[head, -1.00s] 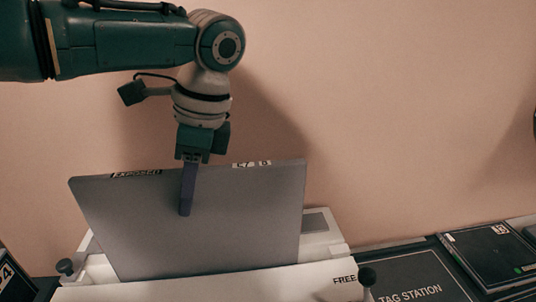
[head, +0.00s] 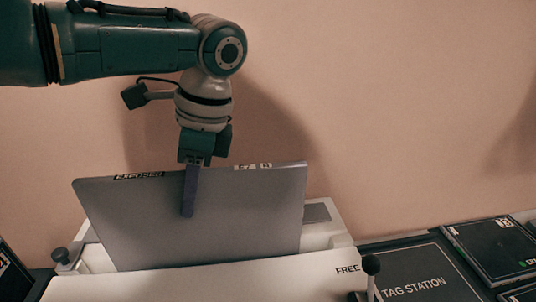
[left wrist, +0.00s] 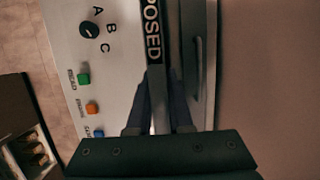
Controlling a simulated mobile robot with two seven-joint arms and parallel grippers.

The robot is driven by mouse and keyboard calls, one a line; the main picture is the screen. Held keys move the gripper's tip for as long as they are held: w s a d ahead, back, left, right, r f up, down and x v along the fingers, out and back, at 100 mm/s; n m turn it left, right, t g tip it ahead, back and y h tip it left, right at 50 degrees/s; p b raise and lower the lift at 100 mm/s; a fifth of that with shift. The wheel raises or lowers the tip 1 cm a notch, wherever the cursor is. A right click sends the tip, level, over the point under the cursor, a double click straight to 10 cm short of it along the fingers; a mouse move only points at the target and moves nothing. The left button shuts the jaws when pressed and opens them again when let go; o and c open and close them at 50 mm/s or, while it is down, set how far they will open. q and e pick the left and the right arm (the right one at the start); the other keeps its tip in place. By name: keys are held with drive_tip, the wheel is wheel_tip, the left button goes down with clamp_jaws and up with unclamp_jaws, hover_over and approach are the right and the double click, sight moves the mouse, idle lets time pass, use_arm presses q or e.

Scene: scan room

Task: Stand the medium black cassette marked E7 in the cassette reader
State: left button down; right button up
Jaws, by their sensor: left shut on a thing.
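The cassette (head: 245,215) is a broad grey-looking plate standing on edge, with an EXPOSED label and a partly legible E7 label on its top edge. In the left wrist view the cassette's edge (left wrist: 158,100) lies between the fingers (left wrist: 158,128). The cassette reader (head: 240,282) is a white housing around the cassette's lower part. The cassette's bottom edge is hidden behind the reader's front wall, so I cannot tell whether it is seated. My right gripper is not in view.
The reader's front reads FREE, with a dark-knobbed lever (head: 370,265) at right and a knob (head: 61,257) at left. Its panel has a dial (left wrist: 89,29) and coloured buttons. A dark TAG STATION mat (head: 415,285) and another black cassette (head: 490,248) lie right. A wall stands behind.

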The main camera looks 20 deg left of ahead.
sight(204, 170)
use_arm(q)
drive_tip(key=shift+f+b, duration=0.45)
drive_tip(key=shift+f, duration=0.25)
drive_tip(key=shift+f, duration=0.15)
drive_tip(key=c, duration=0.7)
unclamp_jaws()
drive_tip(key=shift+c, duration=0.2)
drive_tip(key=b+v, duration=0.1)
drive_tip(key=v, duration=0.9)
drive_tip(key=shift+a, duration=0.1)
